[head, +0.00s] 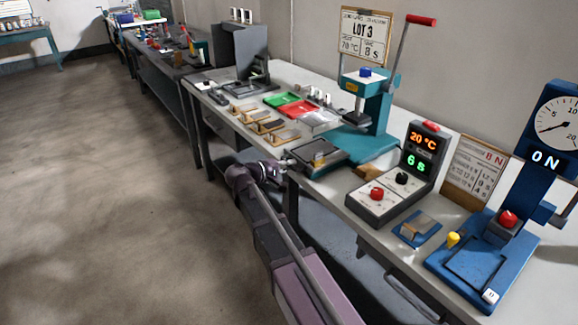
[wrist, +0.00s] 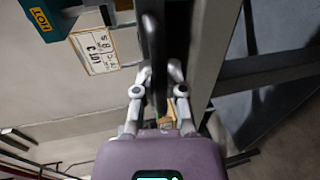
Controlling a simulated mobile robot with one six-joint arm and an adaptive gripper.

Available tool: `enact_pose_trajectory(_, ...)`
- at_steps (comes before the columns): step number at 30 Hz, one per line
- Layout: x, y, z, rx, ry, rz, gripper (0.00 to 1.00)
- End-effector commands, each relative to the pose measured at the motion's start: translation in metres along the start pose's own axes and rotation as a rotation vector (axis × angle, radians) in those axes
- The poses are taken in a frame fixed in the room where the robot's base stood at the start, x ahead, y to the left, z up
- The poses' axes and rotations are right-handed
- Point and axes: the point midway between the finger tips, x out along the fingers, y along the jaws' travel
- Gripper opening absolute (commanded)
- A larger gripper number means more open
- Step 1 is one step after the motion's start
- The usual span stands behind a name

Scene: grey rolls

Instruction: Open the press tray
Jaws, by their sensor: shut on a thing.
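The teal press (head: 372,100) stands on the bench with its red-tipped lever (head: 403,45) raised. Its dark press tray (head: 316,163) shows in front of the teal base, near the bench's front edge. My gripper (head: 288,164) is at the tray's front. In the wrist view my gripper (wrist: 158,90) has its fingers on either side of a dark upright-looking bar (wrist: 154,45), which appears to be the tray's front or handle. The exact contact is partly hidden by the fingers.
A blue gauge stand (head: 500,220) is at the right. Red (head: 303,109) and green (head: 281,98) trays and several small sample pieces lie to the left. The floor (head: 120,200) in front is clear.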

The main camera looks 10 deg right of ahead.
Motion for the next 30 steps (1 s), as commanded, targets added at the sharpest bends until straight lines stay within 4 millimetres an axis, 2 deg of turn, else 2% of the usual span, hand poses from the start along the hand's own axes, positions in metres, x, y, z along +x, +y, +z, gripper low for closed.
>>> enact_pose_trajectory(6,0.0074,0.0005,0.0053,0.003,-0.014,-0.004,0.0)
enact_pose_trajectory(7,0.008,0.0007,0.0056,0.003,-0.015,-0.004,0.18)
enact_pose_trajectory(9,0.0091,0.0011,0.006,0.003,-0.016,-0.003,0.39)
enact_pose_trajectory(10,0.0094,0.0012,0.006,0.003,-0.016,-0.003,0.48)
enact_pose_trajectory(11,0.0097,0.0013,0.0059,0.003,-0.016,-0.003,0.51)
enact_pose_trajectory(30,0.0106,0.0022,0.0046,0.003,-0.014,0.0,0.51)
